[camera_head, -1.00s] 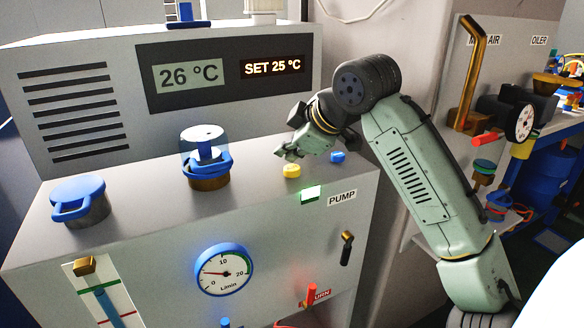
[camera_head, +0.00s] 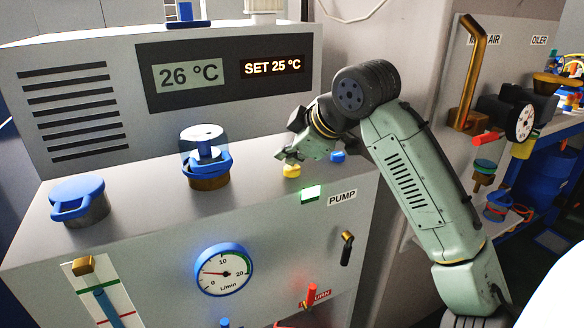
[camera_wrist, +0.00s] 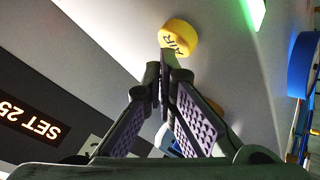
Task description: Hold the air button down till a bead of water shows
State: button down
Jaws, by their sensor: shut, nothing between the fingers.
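The yellow air button (camera_head: 291,171) sits on the sloped top of the grey cabinet. In the wrist view the button (camera_wrist: 181,37) shows the word AIR. My gripper (camera_head: 285,156) is over the button in the head view, partly covering it. In the wrist view my gripper (camera_wrist: 165,57) is shut and empty, its tips at the button's edge. I cannot tell whether they touch it or whether it is pressed. A clear-topped fitting (camera_head: 204,140) with a blue collar stands further left. No water bead can be made out.
A blue button (camera_head: 338,157) is just right of the yellow one, beside my arm. A lit green lamp (camera_head: 310,194) is below, by the PUMP label (camera_head: 342,198). The display (camera_head: 226,72) reads 26 °C, SET 25 °C. A flow gauge (camera_head: 224,270) is on the front.

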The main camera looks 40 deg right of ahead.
aim_at(290, 169)
jog(key=shift+f, duration=0.5)
dwell(1.8)
dwell(1.5)
jog(key=shift+r+p, duration=0.6)
jog(key=shift+r, duration=0.35)
jog(key=shift+r, duration=0.1)
notch_tip(290, 169, up, 5)
jog(key=p, duration=0.4)
